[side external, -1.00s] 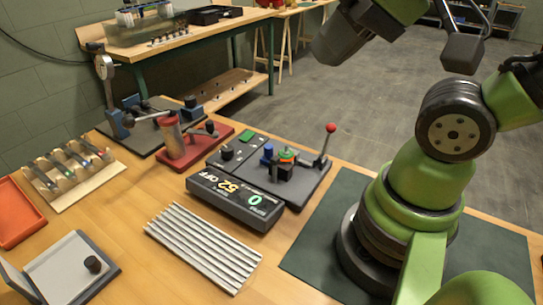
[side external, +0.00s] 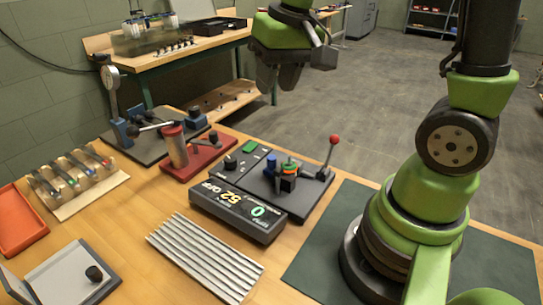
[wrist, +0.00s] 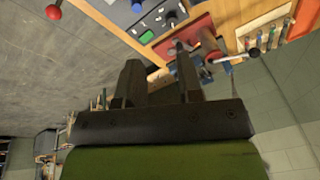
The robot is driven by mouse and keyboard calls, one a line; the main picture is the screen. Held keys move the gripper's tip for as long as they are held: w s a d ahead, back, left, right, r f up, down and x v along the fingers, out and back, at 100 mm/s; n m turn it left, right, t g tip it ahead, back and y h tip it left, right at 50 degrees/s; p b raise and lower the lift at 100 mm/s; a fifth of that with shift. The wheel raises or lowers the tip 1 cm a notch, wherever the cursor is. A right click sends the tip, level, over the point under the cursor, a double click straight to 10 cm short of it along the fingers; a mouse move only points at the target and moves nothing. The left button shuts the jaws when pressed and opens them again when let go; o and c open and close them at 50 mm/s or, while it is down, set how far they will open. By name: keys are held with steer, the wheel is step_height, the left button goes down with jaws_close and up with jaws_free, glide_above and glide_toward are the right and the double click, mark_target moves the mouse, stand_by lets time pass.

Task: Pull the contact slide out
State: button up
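A dark control board (side external: 262,205) lies on the wooden bench and carries a block with an orange and green top (side external: 289,168), a blue knob (side external: 271,162), a green button (side external: 250,146) and a red-balled lever (side external: 334,140). I cannot tell which part is the contact slide. My gripper (side external: 279,82) is above and beyond the board, clear of it. In the wrist view my gripper (wrist: 158,72) is open, with nothing between its fingers. That view also shows the green button (wrist: 146,37) and the red ball (wrist: 53,12).
A display box (side external: 238,210) reading "52 OFF" and "0" stands at the board's front. A red clamp base (side external: 200,160) with a cylinder is left of it. A ribbed metal plate (side external: 205,257) lies in front. A second bench (side external: 180,50) stands behind. The dark green mat (side external: 320,255) has bare room.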

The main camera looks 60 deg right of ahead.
mark_target(271, 157)
steer(key=w+d+f+g, duration=0.1)
steer(key=f, duration=0.5)
steer(key=w+d+f+g, duration=0.1)
steer(key=f, duration=0.6)
steer(key=w+d+f, duration=0.1)
steer(key=d+f, duration=0.1)
steer(key=f, duration=0.5)
steer(key=shift+w+d+g, duration=0.1)
steer(key=shift+w+g, duration=0.3)
